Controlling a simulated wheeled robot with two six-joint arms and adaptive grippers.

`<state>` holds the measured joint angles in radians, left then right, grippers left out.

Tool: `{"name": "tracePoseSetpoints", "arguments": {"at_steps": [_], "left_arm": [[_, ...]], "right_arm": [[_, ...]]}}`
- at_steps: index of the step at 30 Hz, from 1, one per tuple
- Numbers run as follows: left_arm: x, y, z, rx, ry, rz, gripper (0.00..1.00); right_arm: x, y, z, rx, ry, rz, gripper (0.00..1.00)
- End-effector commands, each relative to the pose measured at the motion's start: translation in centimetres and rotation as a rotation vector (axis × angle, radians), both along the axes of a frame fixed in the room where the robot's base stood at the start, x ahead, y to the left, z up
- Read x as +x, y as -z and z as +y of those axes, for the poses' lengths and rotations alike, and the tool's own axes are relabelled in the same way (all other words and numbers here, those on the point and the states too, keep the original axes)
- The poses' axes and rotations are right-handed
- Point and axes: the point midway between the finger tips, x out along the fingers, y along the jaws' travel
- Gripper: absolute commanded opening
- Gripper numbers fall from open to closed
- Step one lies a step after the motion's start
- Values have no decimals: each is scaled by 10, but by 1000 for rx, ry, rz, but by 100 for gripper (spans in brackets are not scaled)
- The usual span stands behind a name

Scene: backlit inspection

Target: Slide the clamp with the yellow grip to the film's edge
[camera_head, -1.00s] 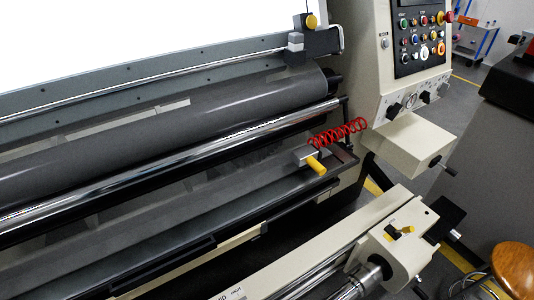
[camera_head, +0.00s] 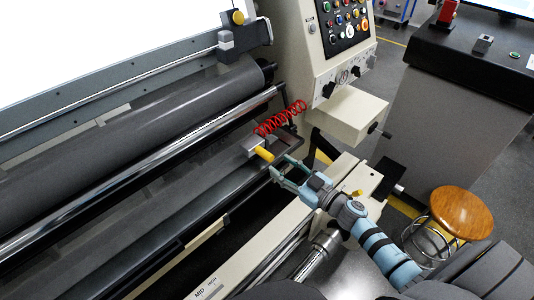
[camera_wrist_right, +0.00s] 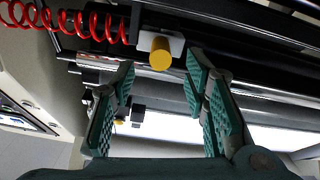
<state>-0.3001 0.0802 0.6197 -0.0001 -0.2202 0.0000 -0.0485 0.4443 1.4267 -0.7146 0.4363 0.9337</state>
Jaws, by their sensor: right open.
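The clamp is a small grey block (camera_head: 254,145) with a yellow cylindrical grip (camera_head: 264,154), at the right end of a dark rail. A red coiled hose (camera_head: 280,117) lies by it. My right gripper (camera_head: 281,167) is open just to the right of and below the grip, apparently apart from it. In the right wrist view, the yellow grip (camera_wrist_right: 161,54) shows end-on beyond and between the spread fingertips (camera_wrist_right: 161,72), with nothing held. A wide dark grey sheet or roll (camera_head: 110,125) spans the machine; I cannot tell where the film's edge lies. My left gripper is out of view.
A second yellow knob (camera_head: 238,17) sits on a grey block by the bright panel (camera_head: 90,35). A chrome bar (camera_head: 150,165) runs behind the rail. A cream beam (camera_head: 225,270) lies under my right arm. A control panel (camera_head: 345,30) and wooden stool (camera_head: 461,212) stand right.

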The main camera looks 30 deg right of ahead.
Motion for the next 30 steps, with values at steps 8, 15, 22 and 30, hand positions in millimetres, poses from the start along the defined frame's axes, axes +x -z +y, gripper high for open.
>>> {"name": "tracePoseSetpoints", "arguments": {"at_steps": [8,15,22,30], "left_arm": [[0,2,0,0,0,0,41],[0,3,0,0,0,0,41],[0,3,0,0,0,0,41],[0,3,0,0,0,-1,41]], "right_arm": [[57,1,19,1,2,1,41],[69,1,24,-1,1,3,41],[68,1,24,-1,1,3,28],[68,1,24,-1,2,3,0]]}}
